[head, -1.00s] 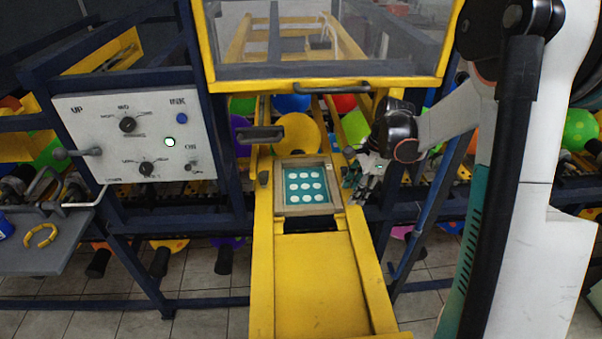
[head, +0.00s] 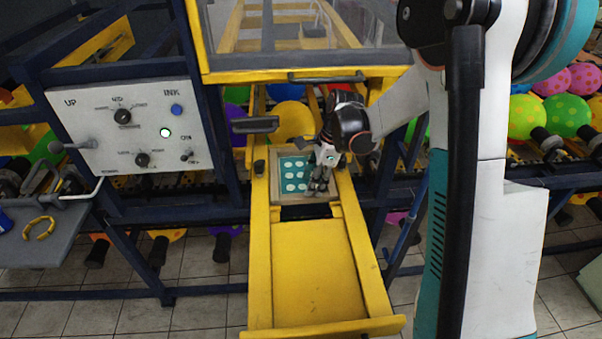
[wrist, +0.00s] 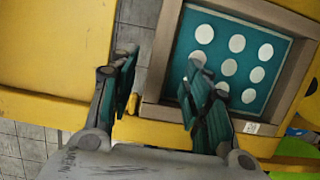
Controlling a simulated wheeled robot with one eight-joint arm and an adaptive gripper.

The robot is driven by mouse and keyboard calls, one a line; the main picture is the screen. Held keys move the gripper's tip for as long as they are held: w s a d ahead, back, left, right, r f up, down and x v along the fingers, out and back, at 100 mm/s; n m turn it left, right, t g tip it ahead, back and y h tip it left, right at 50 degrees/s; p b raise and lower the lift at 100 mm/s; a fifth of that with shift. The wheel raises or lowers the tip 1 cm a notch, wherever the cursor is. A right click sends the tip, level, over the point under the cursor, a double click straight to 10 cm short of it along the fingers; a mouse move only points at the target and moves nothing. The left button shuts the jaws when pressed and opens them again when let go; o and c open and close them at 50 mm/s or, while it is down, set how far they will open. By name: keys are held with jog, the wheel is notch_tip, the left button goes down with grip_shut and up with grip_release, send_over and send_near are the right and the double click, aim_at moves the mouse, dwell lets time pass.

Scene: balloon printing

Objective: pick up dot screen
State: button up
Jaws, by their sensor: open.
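The dot screen (head: 290,175) is a teal panel with rows of white dots in a wooden frame, lying on the yellow rails of the machine. In the wrist view the dot screen (wrist: 236,62) fills the upper right. My gripper (head: 318,186) is over the right part of the dot screen and hides that part in the head view. In the wrist view my gripper (wrist: 163,82) is open, its fingers on either side of the frame's near edge, one over the teal panel and one outside the frame.
A yellow slide tray (head: 312,270) extends below the screen between two rails. A yellow-framed hood with a black handle (head: 327,77) is above. A control panel (head: 130,130) and a grey shelf with a yellow ring (head: 39,229) are at left. Balloons hang behind.

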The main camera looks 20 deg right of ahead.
jog(key=shift+a+x, duration=0.2)
jog(key=shift+x, duration=1.1)
jog(key=shift+a+x, duration=0.25)
jog(key=shift+x, duration=1.1)
jog(key=shift+d+r, duration=0.1)
jog(key=shift+r, duration=0.05)
grip_shut()
